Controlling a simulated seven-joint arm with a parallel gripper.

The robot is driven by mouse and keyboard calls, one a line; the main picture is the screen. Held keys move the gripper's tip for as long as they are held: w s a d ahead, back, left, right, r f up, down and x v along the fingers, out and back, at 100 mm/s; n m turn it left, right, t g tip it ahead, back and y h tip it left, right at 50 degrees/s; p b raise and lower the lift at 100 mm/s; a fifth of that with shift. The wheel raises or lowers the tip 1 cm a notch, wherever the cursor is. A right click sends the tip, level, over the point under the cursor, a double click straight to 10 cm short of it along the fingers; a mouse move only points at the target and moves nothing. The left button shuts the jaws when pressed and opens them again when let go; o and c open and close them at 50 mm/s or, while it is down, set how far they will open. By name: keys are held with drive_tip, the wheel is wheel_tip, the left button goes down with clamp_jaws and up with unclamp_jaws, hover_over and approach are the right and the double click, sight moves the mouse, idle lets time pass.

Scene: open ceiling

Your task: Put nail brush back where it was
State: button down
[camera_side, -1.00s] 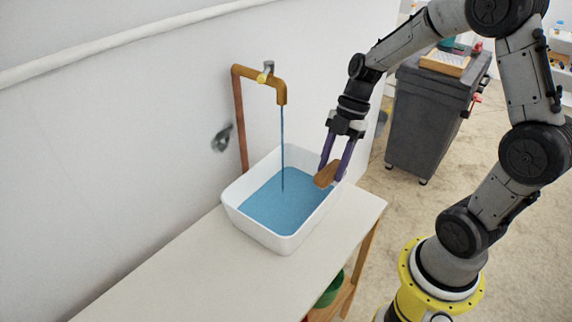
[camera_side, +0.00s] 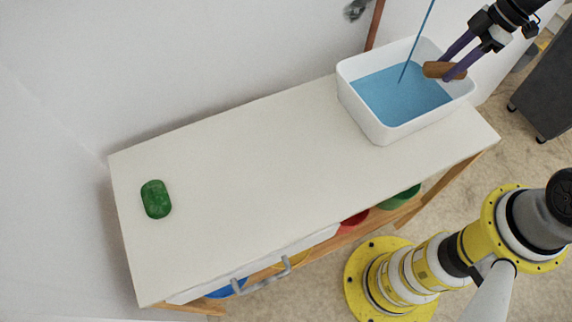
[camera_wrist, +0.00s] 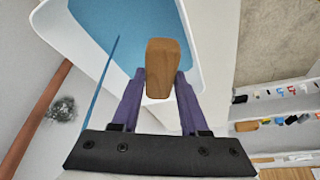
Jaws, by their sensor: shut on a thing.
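The nail brush (camera_side: 432,69) is a brown wooden block with its bristles not visible. My gripper (camera_side: 445,73) is shut on it, with a purple finger on each side. In the side view the brush is over the right part of the white basin (camera_side: 349,98), which holds blue water (camera_side: 395,98). In the wrist view the brush (camera_wrist: 162,65) sits between my gripper's fingers (camera_wrist: 161,78) and overlaps the basin's rim. I cannot tell its exact height above the rim.
A green oblong (camera_side: 156,199) lies at the white counter's (camera_side: 240,170) left end. The counter between is clear. Coloured bins, such as a red one (camera_side: 354,219), sit below.

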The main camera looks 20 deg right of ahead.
drive_tip(key=w+a, duration=0.2)
drive_tip(key=a, duration=1.7)
drive_tip(key=s+a+n+g, duration=0.1)
drive_tip(key=s+a+n, duration=0.2)
drive_tip(key=s+a, duration=0.45)
drive_tip(key=s+a+n+g, duration=0.15)
drive_tip(key=s+a, duration=0.25)
drive_tip(key=a, duration=0.6)
drive_tip(key=shift+n+t, duration=0.25)
drive_tip(key=shift+n, duration=0.1)
drive_tip(key=w+a+f, duration=0.2)
drive_tip(key=a+f, duration=0.1)
drive_tip(key=w+a+f, duration=0.2)
drive_tip(key=a+f, duration=0.1)
drive_tip(key=a, duration=0.1)
drive_tip(key=w+a+f, duration=0.3)
drive_tip(key=shift+a, duration=0.25)
drive_tip(key=shift+w+a+f, duration=0.25)
drive_tip(key=shift+a+f, duration=0.05)
drive_tip(key=shift+f, duration=0.2)
drive_tip(key=shift+w+a+f, duration=0.2)
drive_tip(key=shift+a+f, duration=0.1)
drive_tip(key=shift+f, duration=1.55)
